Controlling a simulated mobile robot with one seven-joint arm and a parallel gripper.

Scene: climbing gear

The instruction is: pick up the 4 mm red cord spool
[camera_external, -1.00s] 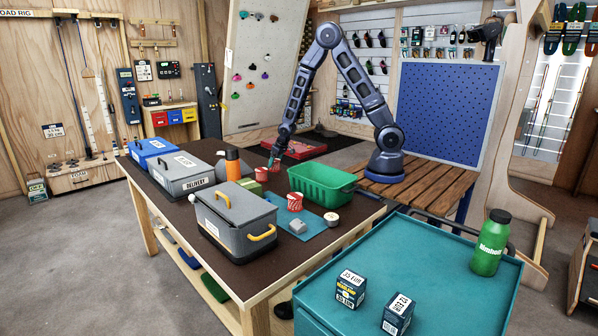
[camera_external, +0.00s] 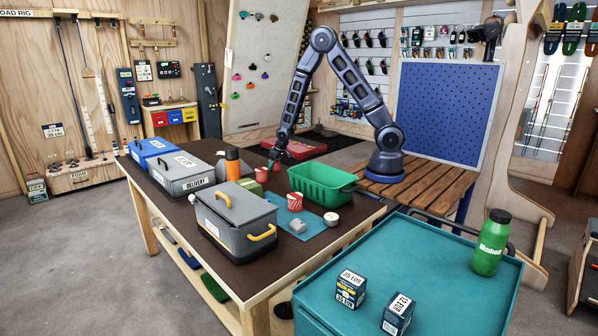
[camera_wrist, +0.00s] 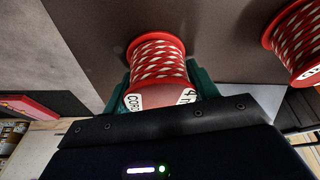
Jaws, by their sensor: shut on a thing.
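A red spool (camera_wrist: 158,58) wound with red and white cord sits between the teal fingers of my gripper (camera_wrist: 160,86) in the wrist view. Its white label shows "CORD" and part of a "4". The fingers are shut on its sides. A second red-and-white cord spool (camera_wrist: 298,45) stands apart at the right edge of that view. In the external view my gripper (camera_external: 275,162) is low over the far side of the brown table (camera_external: 165,205). A red spool (camera_external: 261,174) shows close by it, and another (camera_external: 295,201) stands nearer the camera. Small details there are unclear.
A green bin (camera_external: 323,186) stands right of my gripper. A blue mat (camera_external: 318,226) holds small items. A teal cart (camera_external: 440,275) is in front.

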